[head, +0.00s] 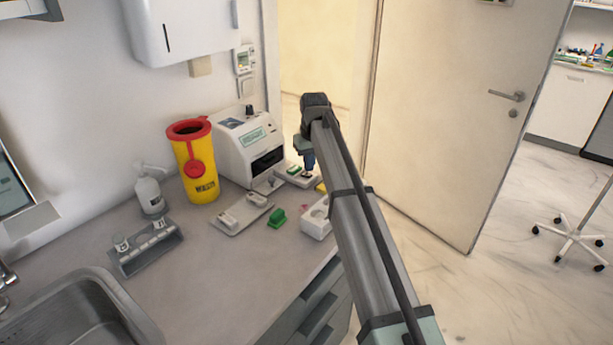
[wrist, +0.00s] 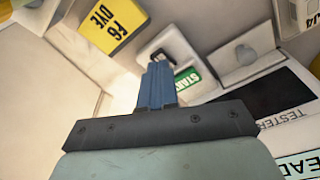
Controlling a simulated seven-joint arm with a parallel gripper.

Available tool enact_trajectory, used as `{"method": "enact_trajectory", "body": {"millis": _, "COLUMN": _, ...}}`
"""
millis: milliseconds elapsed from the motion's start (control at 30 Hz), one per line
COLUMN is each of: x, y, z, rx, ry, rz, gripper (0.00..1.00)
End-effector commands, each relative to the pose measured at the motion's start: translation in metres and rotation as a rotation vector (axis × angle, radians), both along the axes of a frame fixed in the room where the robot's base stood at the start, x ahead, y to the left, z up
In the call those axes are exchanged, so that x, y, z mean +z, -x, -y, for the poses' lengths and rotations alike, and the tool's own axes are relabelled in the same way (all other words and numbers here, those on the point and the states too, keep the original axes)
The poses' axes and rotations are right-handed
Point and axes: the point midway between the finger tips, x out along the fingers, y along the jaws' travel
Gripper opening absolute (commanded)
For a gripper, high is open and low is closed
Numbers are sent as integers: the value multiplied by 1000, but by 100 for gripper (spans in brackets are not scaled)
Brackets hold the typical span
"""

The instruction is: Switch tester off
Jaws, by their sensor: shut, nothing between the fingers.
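The tester (head: 235,148) is a white box with a pale green display and a dark front opening, standing at the back of the counter by the wall. Its side with the word TESTER shows at the right of the wrist view (wrist: 298,76). My gripper (head: 308,168) points down to the right of the tester, over a small white unit (head: 285,178) with a green patch. In the wrist view my shut blue fingers (wrist: 158,72) are empty and beside this unit, whose green label (wrist: 187,80) begins with STA. The fingers partly hide it; contact cannot be told.
A yellow sharps bin (head: 199,168) with a red lid stands left of the tester. A grey plate (head: 230,222), a green block (head: 277,218) and a white box (head: 315,228) lie in front. A yellow dye label (wrist: 110,22) shows nearby. The door (head: 450,110) is to the right.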

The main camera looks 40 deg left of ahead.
Motion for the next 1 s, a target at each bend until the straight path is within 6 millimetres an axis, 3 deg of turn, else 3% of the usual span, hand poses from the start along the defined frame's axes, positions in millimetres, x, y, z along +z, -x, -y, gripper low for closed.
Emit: {"method": "enact_trajectory", "body": {"millis": 1000, "x": -8, "y": 0, "z": 0, "rx": 0, "ry": 0, "rz": 0, "gripper": 0}}
